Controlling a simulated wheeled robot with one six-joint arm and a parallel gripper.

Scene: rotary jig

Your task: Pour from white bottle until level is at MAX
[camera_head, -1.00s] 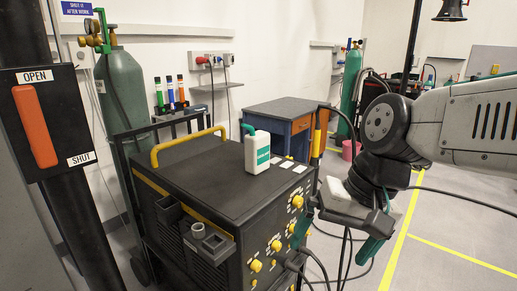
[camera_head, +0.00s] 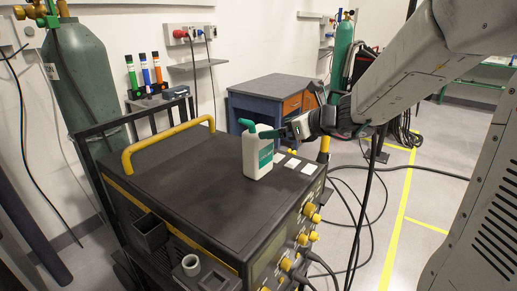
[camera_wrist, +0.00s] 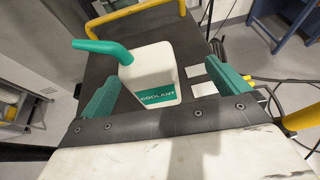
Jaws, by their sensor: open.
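The white bottle (camera_head: 256,158) stands upright on the dark top of the machine. It has a teal spout (camera_wrist: 103,48) pointing left and a teal label reading COOLANT in the wrist view. My gripper (camera_head: 275,132) is open at the bottle's right side, level with its upper part. In the wrist view, the teal fingers of my gripper (camera_wrist: 162,72) stand apart, one on each side of the bottle. I cannot tell whether either finger touches it. No MAX mark or liquid level is visible.
The machine top (camera_head: 190,190) carries a yellow handle (camera_head: 165,142) left of the bottle and white labels right of it. A grey open-topped cup (camera_head: 191,265) and a dark square holder (camera_head: 150,232) sit at its front left. Cables hang on the right. A blue desk (camera_head: 268,100) stands behind.

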